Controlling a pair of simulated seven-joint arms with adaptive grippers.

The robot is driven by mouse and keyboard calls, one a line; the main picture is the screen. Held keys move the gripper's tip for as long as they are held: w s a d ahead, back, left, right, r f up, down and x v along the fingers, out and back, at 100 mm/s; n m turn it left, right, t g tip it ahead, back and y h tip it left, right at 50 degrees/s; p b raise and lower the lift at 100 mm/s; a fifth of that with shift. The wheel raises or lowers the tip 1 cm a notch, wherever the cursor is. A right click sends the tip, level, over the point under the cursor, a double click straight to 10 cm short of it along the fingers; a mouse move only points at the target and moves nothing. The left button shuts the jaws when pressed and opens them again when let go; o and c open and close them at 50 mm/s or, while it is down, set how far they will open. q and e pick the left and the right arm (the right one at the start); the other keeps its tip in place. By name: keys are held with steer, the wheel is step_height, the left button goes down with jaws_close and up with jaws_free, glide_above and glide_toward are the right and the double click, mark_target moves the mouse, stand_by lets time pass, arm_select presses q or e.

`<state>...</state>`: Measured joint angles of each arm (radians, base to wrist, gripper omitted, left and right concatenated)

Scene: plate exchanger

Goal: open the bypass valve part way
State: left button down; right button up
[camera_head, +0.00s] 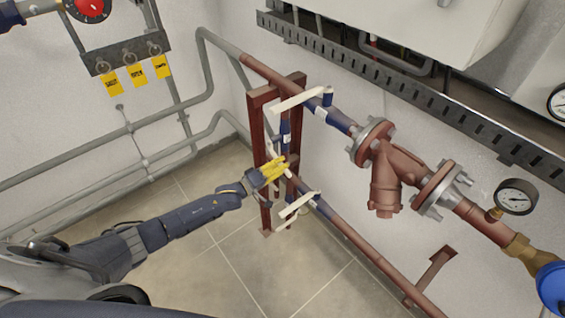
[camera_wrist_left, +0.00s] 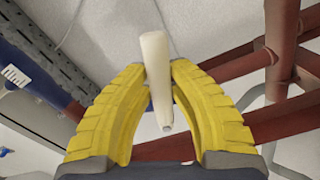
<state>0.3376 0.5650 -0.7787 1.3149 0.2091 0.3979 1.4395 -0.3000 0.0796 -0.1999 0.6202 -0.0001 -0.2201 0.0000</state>
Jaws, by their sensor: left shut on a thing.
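Three cream valve levers show on the pipework at the dark red frame in the head view: an upper lever (camera_head: 301,99), a lower lever (camera_head: 297,210) and a middle lever (camera_head: 271,153) by the upright blue pipe (camera_head: 285,133). My left gripper (camera_head: 278,166) has yellow fingers and is at the middle lever, partly hiding it. In the left wrist view the fingers (camera_wrist_left: 158,68) are closed on the cream lever (camera_wrist_left: 155,45), one on each side, and its end sticks out between them. I cannot read any label naming the bypass valve. My right gripper is not in view.
The dark red frame (camera_head: 257,130) stands close around the middle lever. A flanged strainer (camera_head: 386,175) and a pressure gauge (camera_head: 516,196) sit to the right. Grey pipes (camera_head: 80,162) run along the left wall. The tiled floor (camera_head: 215,245) is clear.

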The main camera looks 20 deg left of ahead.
arm_select(q)
steer(key=shift+w+a+f+m, duration=0.15)
steer(key=shift+f+m, duration=0.25)
steer(key=shift+m, duration=0.1)
steer(key=c, duration=1.2)
jaws_free()
steer(key=shift+c, duration=0.2)
steer(key=v, duration=1.2)
